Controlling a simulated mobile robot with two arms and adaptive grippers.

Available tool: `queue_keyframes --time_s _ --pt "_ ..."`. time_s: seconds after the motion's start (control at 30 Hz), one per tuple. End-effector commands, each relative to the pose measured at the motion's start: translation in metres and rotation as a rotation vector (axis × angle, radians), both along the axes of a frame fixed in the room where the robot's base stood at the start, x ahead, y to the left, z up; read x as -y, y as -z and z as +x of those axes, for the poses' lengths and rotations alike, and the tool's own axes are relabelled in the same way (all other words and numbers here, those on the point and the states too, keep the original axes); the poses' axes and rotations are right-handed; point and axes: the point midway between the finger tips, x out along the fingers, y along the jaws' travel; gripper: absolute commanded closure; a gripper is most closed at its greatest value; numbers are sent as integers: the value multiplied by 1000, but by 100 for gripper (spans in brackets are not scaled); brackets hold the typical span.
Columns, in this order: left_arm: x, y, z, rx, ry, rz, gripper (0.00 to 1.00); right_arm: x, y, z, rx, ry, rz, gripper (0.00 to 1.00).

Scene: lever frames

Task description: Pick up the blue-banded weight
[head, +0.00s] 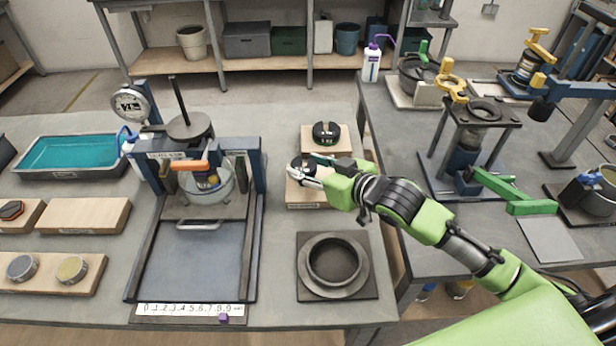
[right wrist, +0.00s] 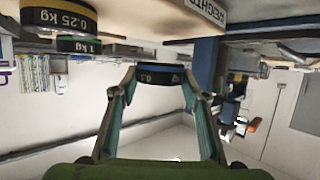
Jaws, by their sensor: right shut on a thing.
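The blue-banded weight (right wrist: 160,78) is a short black cylinder with a thin blue band and pale markings, between the two fingers of my right gripper (right wrist: 160,88) in the right wrist view. My right gripper is shut on it from the sides. In the head view my right gripper (head: 306,171) is over the front wooden block (head: 307,204), and the dark weight (head: 301,161) shows partly behind the fingers. I cannot tell whether the weight touches the block. My left gripper is not in view.
Another black weight (head: 326,132) stands on the rear wooden block (head: 342,147). The wrist view shows weights marked 0.25 kg (right wrist: 60,18) and 1 kg (right wrist: 80,44). A press frame (head: 258,180) stands left of my gripper. A round dish (head: 335,262) on a square plate is in front.

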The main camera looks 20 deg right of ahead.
Motion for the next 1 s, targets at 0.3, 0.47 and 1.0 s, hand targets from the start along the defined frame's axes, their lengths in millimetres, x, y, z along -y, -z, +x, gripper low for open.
queue_keyframes --time_s 0.3,0.47,1.0 --pt "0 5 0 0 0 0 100 -29 -62 -63 0 -7 7 91" --pt "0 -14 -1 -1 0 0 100 -41 -85 -95 -8 -3 6 91" --pt "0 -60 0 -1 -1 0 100 -54 -96 -125 -2 -2 5 91"
